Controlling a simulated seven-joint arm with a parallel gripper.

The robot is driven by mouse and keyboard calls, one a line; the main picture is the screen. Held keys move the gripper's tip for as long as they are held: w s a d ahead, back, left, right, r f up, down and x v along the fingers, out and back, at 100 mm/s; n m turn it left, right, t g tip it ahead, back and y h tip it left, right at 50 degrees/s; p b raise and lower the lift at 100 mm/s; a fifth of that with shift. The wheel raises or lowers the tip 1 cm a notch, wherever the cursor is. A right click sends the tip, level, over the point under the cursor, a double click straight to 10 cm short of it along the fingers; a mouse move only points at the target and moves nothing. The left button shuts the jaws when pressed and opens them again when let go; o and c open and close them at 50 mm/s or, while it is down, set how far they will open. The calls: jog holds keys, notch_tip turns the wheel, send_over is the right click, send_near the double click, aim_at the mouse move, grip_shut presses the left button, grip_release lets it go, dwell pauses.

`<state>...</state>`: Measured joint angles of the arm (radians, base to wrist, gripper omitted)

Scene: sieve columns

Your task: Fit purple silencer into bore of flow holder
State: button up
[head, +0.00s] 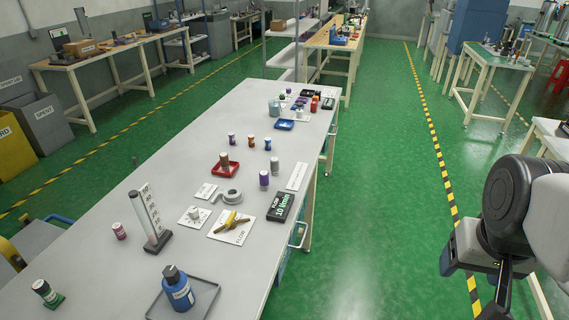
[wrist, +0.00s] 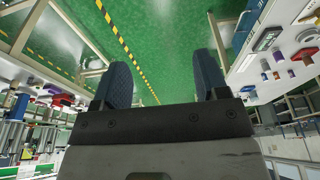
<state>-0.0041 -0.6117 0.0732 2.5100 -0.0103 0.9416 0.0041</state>
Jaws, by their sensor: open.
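Near the middle of the long grey bench, a small purple cylinder (head: 264,179) stands upright, and another purplish one (head: 231,139) stands farther back. I cannot tell for certain which is the purple silencer. A white plate marked FLOW (head: 217,234) with a yellow and brown piece on it lies nearer; it may be the flow holder, but no bore can be made out. My gripper (wrist: 162,78) is open and empty in the wrist view, with green floor between its fingers. It is off the bench, at the right of the head view.
A black display box (head: 281,207) lies by the bench's right edge. A red tray (head: 222,169), a grey ring-shaped coil (head: 227,197), an upright scale (head: 148,213) and a blue bottle (head: 178,289) on a dark tray stand around. Open floor lies between bench and arm.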

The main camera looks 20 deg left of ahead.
jog(key=w+a+r+n, duration=0.15)
jog(key=w+a, duration=0.25)
jog(key=w, duration=0.4)
jog(key=w+a+r+n, duration=0.1)
jog(key=w+a+n, duration=0.15)
jog(key=w, duration=0.65)
jog(key=n+g, duration=0.3)
jog(key=n, duration=0.7)
send_over(263, 172)
jog(key=f, duration=2.5)
jog(key=shift+s+d+f, duration=0.15)
jog(key=shift+d, duration=0.15)
jog(key=shift+a+f, duration=0.25)
jog(key=shift+a, duration=0.05)
jog(key=shift+f, duration=1.25)
jog(key=shift+f, duration=0.1)
